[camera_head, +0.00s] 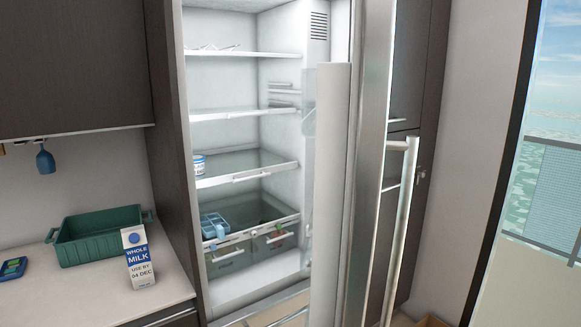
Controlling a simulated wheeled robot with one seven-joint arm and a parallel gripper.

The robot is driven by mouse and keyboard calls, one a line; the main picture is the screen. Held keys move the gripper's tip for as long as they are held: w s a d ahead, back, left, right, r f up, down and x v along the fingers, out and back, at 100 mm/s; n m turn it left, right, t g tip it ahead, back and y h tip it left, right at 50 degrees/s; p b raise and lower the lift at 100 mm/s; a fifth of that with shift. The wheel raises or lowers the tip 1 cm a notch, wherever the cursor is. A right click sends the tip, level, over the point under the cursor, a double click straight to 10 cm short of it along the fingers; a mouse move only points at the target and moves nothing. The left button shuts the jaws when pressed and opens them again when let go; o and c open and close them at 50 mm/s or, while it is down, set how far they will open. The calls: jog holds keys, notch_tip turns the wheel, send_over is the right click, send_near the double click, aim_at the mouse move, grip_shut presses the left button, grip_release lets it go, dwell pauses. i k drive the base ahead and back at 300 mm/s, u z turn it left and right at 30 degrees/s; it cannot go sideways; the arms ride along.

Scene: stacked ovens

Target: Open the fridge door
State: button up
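The fridge (220,100) stands in the middle of the head view with its white interior and shelves showing. Its door (330,200) stands open, swung out toward me and seen nearly edge-on, at the right of the opening. The long metal handle (402,230) is on the door's outer face, on the right side. My gripper does not show in this view. The door hides the right part of the interior.
At the left, a counter (90,300) holds a green crate (100,237), a milk carton (138,258) and a small blue item (13,268). A jar (198,165) and a blue tray (213,226) are inside the fridge. A window (545,150) is at the far right.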

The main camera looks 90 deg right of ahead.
aim_at(350, 114)
jog(key=i, duration=0.35)
jog(key=z, duration=2.75)
jog(key=k, duration=0.2)
jog(key=u, duration=0.5)
